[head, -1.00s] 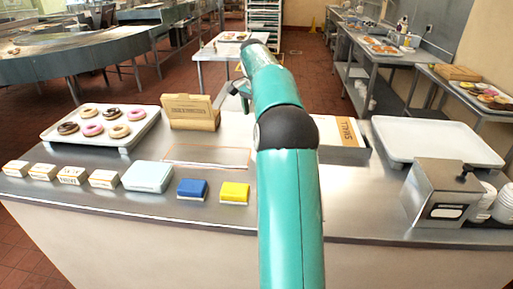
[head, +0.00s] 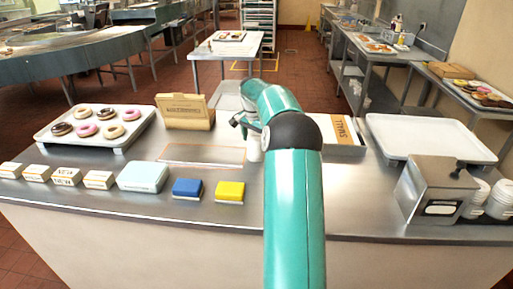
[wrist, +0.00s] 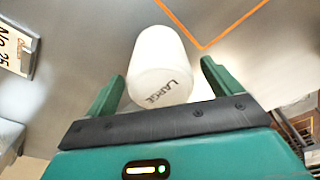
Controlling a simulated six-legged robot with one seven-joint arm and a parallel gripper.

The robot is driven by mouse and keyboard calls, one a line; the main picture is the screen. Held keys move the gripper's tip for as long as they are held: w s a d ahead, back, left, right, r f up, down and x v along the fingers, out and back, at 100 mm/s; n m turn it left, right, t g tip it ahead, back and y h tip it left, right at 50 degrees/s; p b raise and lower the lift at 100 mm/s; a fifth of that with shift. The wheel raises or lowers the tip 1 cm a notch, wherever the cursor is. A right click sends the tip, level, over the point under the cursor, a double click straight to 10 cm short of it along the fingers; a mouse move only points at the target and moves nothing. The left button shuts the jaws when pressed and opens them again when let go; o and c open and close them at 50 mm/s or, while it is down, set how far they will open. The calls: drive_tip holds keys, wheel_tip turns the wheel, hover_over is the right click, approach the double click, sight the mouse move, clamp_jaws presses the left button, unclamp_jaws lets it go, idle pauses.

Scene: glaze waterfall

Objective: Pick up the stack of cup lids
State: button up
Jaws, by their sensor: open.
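A white, rounded, cylinder-like piece marked LARGE (wrist: 160,65) sits on the steel counter in the wrist view; it looks like the stack of cup lids, but separate lids cannot be made out. In the head view its white side (head: 253,152) shows just below my gripper (head: 246,124), partly hidden by my arm. In the wrist view my gripper (wrist: 163,72) is open, with one green finger on each side of the white piece. Gaps show between it and both fingers. How deep it lies between them is hard to tell.
An orange outlined rectangle (head: 200,155) is left of the piece. A cardboard box (head: 187,112) stands behind the outline, and a box marked SMALL (head: 342,132) is to the right. A blue box (head: 187,188) and a yellow box (head: 230,191) lie near the front edge. White stacks (head: 500,198) stand far right.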

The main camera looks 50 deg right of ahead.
drive_tip(key=c, duration=1.1)
drive_tip(key=shift+r, duration=0.1)
